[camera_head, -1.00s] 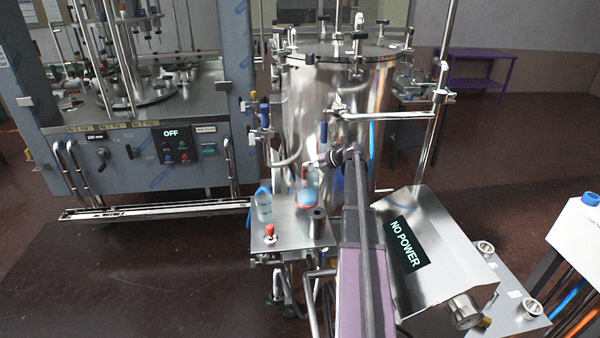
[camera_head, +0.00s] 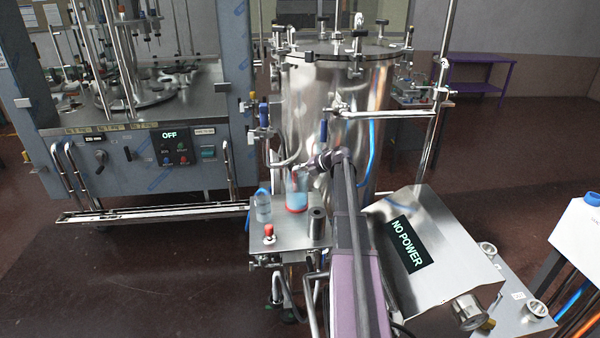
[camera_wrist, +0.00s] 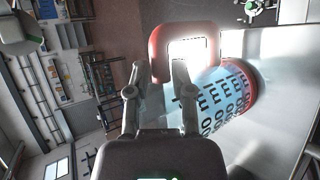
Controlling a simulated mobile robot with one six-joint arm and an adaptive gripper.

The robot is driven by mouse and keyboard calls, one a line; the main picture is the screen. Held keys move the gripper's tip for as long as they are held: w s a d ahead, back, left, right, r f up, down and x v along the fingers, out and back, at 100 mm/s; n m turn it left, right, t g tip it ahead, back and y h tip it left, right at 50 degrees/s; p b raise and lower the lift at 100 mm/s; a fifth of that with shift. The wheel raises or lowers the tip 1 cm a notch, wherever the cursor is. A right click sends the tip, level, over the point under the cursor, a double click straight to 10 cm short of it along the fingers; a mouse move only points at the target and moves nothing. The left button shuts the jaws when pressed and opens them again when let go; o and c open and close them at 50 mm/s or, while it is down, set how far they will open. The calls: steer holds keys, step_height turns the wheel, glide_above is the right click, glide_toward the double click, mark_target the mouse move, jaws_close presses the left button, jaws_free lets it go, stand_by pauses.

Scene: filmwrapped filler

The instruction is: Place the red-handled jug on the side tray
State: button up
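The red-handled jug (camera_head: 297,193) is clear, with a red base and a bluish content. It is upright over the back of the steel side tray (camera_head: 287,239). I cannot tell whether its base touches the tray. My gripper (camera_head: 308,171) is to the right of the jug. In the wrist view my gripper (camera_wrist: 159,72) has its two fingers on either side of the red handle and appears shut on it. The jug body (camera_wrist: 210,105), with black ml markings, lies to the right of the fingers there.
A large steel tank (camera_head: 340,105) stands behind. A NO POWER panel (camera_head: 408,243) is at right.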

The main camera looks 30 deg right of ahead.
steer(key=shift+o, duration=1.2)
steer(key=shift+r, duration=0.15)
steer(key=p+v, duration=0.6)
steer(key=v, duration=0.6)
